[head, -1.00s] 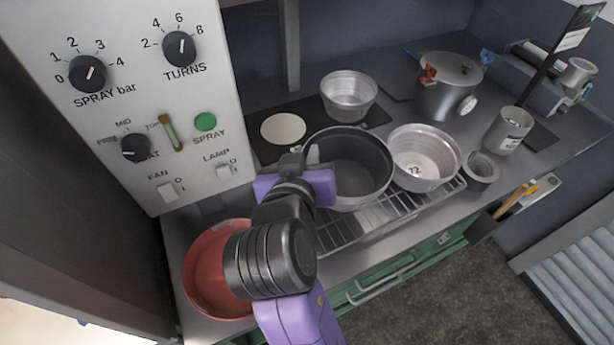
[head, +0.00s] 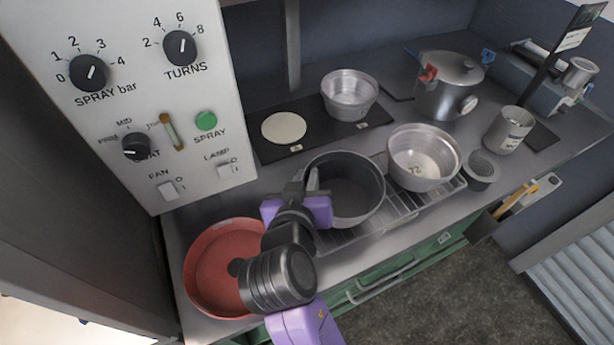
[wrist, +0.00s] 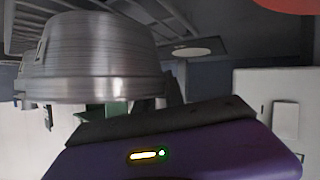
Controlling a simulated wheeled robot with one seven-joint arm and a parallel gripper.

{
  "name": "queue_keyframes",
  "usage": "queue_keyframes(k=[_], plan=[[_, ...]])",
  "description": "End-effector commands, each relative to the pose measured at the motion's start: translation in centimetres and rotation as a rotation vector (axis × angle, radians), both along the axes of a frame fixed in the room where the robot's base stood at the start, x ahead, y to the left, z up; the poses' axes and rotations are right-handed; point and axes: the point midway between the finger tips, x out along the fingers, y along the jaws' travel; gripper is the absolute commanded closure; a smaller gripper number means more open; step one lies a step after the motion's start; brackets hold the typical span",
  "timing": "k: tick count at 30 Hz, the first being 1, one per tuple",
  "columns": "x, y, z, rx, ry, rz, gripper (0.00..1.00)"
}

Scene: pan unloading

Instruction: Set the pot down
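The dark grey pot (head: 352,187) is upright and empty at the middle of the head view, over the left part of the wire rack (head: 412,208). My gripper (head: 312,186) is at the pot's left rim and appears shut on it; the fingertips are partly hidden. I cannot tell whether the pot's base touches the rack. The wrist view shows a ribbed metal pot wall; I cannot tell which pot it is. My gripper's purple body fills the lower part there.
A silver pot (head: 423,158) stands on the rack, close right of the dark pot. Behind are a dark plate (head: 328,137) with a white disc (head: 284,128) and another silver pot (head: 349,94). A red bowl (head: 200,272) is front left. A lidded pot (head: 448,85) stands back right.

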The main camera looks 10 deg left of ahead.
Motion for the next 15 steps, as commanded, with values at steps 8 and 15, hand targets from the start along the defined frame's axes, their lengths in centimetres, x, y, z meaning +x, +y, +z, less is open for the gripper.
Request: queue_keyframes(k=[8, 15], plan=[[0.00, -0.02, 0.03, 0.000, 0.000, 0.000, 0.66], [-0.39, 0.01, 0.37, -0.001, -0.001, 0.001, 0.66]])
